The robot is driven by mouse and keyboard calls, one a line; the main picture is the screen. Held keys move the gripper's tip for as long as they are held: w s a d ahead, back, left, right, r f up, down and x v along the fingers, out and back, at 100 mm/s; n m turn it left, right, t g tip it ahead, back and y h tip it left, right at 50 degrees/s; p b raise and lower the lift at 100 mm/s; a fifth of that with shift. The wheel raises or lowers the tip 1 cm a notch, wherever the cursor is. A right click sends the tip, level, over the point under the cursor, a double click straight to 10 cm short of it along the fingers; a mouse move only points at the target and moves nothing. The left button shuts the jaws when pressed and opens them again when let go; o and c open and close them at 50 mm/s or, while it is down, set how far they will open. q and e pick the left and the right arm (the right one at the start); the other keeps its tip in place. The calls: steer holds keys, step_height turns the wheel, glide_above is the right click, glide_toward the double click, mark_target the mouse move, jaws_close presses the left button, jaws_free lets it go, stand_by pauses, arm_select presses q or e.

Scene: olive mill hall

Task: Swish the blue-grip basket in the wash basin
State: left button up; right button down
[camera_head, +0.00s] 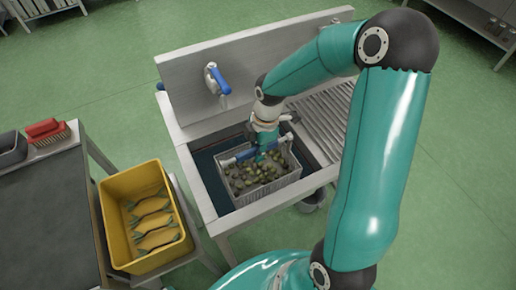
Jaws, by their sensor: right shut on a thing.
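The grey basket (270,193) with a blue grip (238,158) is full of green and dark olives. It sits within the opening of the wash basin (207,172); I cannot tell whether it touches the bottom. My right gripper (266,152) is shut on the blue grip from above, and my arm hides part of the grip and the basket's far side. My left gripper is not in view.
A blue-handled tap (217,79) is on the basin's back panel. A ribbed drainboard (325,115) lies right of the basin. A yellow crate (118,192) with several green-ended items stands left.

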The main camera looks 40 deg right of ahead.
mark_target(256, 174)
steer(key=shift+f+b, duration=3.25)
steer(key=shift+f, duration=1.15)
steer(key=shift+a, duration=0.1)
